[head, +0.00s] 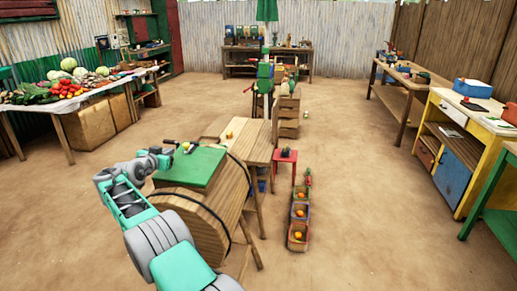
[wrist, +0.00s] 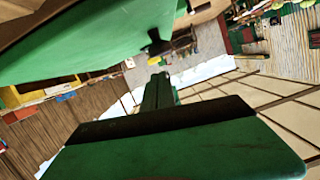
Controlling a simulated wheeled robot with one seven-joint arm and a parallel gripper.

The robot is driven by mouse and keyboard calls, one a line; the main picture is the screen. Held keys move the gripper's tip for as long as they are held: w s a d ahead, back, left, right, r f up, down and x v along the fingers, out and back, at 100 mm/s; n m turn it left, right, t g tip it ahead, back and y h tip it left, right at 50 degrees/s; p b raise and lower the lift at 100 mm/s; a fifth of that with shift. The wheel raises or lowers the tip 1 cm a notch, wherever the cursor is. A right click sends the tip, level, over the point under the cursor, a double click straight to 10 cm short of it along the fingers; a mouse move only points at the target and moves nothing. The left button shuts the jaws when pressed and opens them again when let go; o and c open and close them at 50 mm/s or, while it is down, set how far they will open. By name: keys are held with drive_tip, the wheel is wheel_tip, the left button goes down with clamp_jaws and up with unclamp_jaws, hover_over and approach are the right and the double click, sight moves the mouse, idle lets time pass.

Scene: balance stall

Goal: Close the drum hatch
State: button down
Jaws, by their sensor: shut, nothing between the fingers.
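The wooden drum (head: 232,187) lies on its stand at centre left in the head view, with a dark band around its end. Its green hatch (head: 203,168) lies over the top of the drum; I cannot tell whether it is fully seated. In the wrist view, a large green panel (wrist: 90,45), which looks like the hatch, fills the upper left, with a dark knob at its edge. My gripper (head: 174,148) is at the hatch's far left edge, small in the head view. In the wrist view its fingers (wrist: 158,90) are together and empty, apart from the panel.
A wooden table (head: 262,155) stands just behind the drum. A red stool (head: 285,156) and a row of crates (head: 298,236) with fruit are to its right. A produce stall (head: 60,100) is at left, workbenches at right. The floor at centre right is clear.

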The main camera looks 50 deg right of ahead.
drive_tip(key=shift+w+a+f+b, duration=0.15)
drive_tip(key=shift+w+f+b, duration=0.05)
drive_tip(key=shift+f, duration=0.35)
drive_tip(key=shift+w+a+f+b, duration=0.1)
drive_tip(key=shift+w+f+b, duration=0.1)
drive_tip(key=shift+f, duration=0.3)
drive_tip(key=shift+f, duration=0.15)
wheel_tip(320, 180, up, 5)
drive_tip(key=p, duration=0.2)
drive_tip(key=s+a+r+n+y+b, duration=0.2)
drive_tip(key=s+a+n+y+b, duration=0.15)
drive_tip(key=s+a, duration=0.8)
drive_tip(key=s+a+f+n+g+y, duration=0.2)
drive_tip(key=s+a+f+n+y, duration=0.1)
drive_tip(key=s, duration=0.8)
drive_tip(key=s+a+f+n+g+y+p, duration=0.1)
drive_tip(key=s+a+f+n+y, duration=0.2)
drive_tip(key=s, duration=0.9)
drive_tip(key=s+a+f+n+g+y+p, duration=0.1)
drive_tip(key=s+a+f+n+g+y, duration=0.1)
drive_tip(key=s+a+f, duration=0.6)
drive_tip(key=s+a+n+y, duration=0.1)
drive_tip(key=s+a, duration=0.1)
drive_tip(key=s, duration=0.2)
drive_tip(key=shift+g, duration=0.3)
drive_tip(key=shift+w+r, duration=0.1)
